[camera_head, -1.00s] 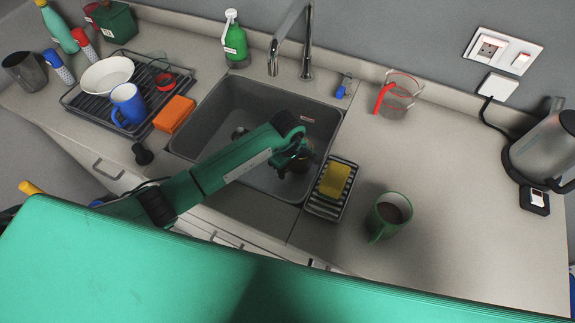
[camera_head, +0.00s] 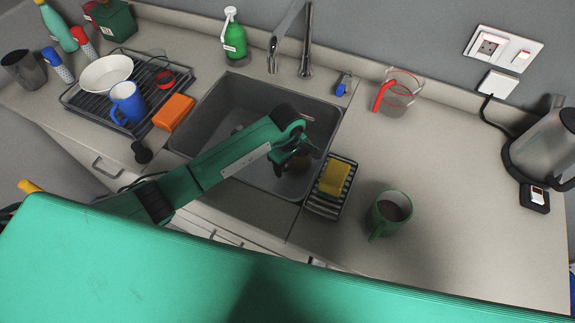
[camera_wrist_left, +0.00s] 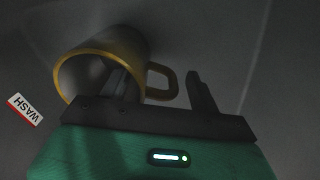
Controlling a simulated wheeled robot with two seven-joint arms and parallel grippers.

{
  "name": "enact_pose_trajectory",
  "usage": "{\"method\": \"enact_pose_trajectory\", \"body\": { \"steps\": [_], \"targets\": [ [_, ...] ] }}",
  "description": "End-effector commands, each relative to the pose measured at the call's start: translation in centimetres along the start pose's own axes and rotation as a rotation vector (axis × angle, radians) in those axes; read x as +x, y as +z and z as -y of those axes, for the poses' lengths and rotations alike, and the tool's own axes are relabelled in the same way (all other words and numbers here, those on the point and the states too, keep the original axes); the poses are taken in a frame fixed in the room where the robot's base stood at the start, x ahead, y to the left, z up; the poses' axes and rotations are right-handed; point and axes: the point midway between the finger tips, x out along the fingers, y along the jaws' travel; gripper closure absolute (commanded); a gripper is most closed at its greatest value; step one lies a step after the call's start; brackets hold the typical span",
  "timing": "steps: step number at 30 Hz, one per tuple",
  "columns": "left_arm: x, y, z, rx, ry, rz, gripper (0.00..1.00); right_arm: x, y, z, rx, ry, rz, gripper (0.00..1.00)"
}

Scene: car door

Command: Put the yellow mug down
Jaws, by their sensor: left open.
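The yellow mug (camera_wrist_left: 128,48) is in the sink (camera_head: 225,105), dim in shadow. In the left wrist view its mouth faces the camera and its handle (camera_wrist_left: 163,84) points right. My left gripper (camera_wrist_left: 162,88) is open. One finger reaches over the mug's mouth and the other stands apart, to the right of the handle. I cannot tell whether a finger touches the mug. In the head view my left gripper (camera_head: 297,158) is low over the right part of the sink and hides most of the mug. My right gripper is not in view.
A sponge dish (camera_head: 321,207) with a yellow sponge (camera_head: 335,177) and a green mug (camera_head: 390,213) stand right of the sink. The faucet (camera_head: 306,45) rises behind. A dish rack (camera_head: 90,108) is left. A WASH label (camera_wrist_left: 25,109) is in the sink. The right counter has free room.

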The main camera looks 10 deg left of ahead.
Motion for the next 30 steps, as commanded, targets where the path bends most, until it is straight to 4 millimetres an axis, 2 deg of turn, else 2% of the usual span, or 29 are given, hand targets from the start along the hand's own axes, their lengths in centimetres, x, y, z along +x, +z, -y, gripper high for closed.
{"method": "enact_pose_trajectory", "body": {
  "steps": [6,12,30],
  "targets": [
    [-3.7,-0.1,0.0,0.003,0.003,-0.003,0.38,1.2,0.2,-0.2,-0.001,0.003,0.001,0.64],
    [-5.6,-0.1,0.0,0.001,0.0,-0.002,0.38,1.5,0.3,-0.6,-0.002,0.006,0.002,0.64],
    [-5.9,0.0,0.0,-0.006,0.004,0.009,0.38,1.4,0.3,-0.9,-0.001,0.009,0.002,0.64]
  ]
}}
